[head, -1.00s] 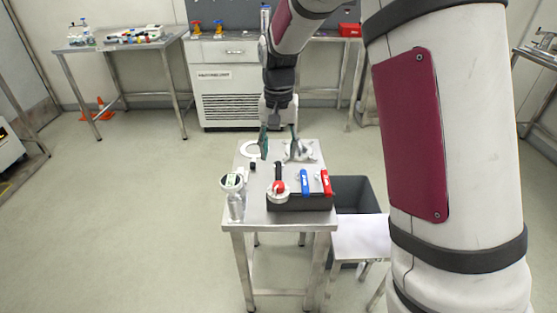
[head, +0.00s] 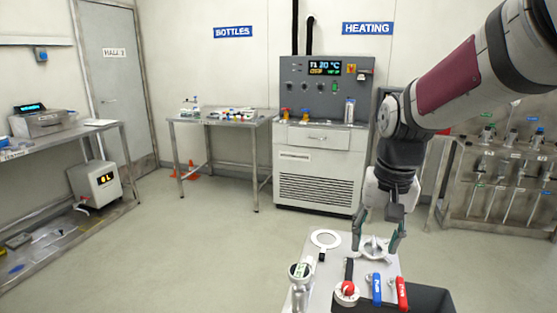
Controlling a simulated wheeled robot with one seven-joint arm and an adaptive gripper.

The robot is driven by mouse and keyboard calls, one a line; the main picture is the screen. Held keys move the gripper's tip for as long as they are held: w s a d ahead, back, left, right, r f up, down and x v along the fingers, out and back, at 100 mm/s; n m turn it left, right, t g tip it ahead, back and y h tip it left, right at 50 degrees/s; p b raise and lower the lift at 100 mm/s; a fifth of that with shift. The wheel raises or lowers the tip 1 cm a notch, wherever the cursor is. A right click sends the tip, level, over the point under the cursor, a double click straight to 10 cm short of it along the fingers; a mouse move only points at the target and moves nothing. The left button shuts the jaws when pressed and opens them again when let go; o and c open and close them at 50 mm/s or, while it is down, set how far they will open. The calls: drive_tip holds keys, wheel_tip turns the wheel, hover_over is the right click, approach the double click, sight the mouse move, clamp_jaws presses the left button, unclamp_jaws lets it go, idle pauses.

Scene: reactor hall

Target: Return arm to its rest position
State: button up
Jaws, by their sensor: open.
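My gripper (head: 376,244) hangs from my arm in the head view, pointing down over the back of a small metal table (head: 312,252). Its two fingers are spread apart. A grey metal part (head: 374,250) shows between and behind the fingertips on the table; I cannot tell whether the fingers touch it. No object is seen held in the fingers. My arm reaches in from the upper right, bent down at the wrist.
The table bears a white ring (head: 325,238), a round gauge (head: 299,271), a red knob (head: 347,291), a blue handle (head: 377,288) and a red handle (head: 402,292). A heating cabinet (head: 318,170) stands behind. Open floor (head: 200,245) lies left.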

drive_tip(key=s+r+n+t+p, duration=0.1)
drive_tip(key=s+r, duration=0.1)
drive_tip(key=s, duration=0.9)
drive_tip(key=s+r+n+t, duration=0.1)
drive_tip(key=s+r+n, duration=0.1)
drive_tip(key=s, duration=0.9)
drive_tip(key=shift+s+r+n+t+p, duration=0.3)
drive_tip(key=shift+s+r+t+p, duration=0.1)
drive_tip(key=shift+r, duration=0.15)
drive_tip(key=shift+w+d, duration=0.1)
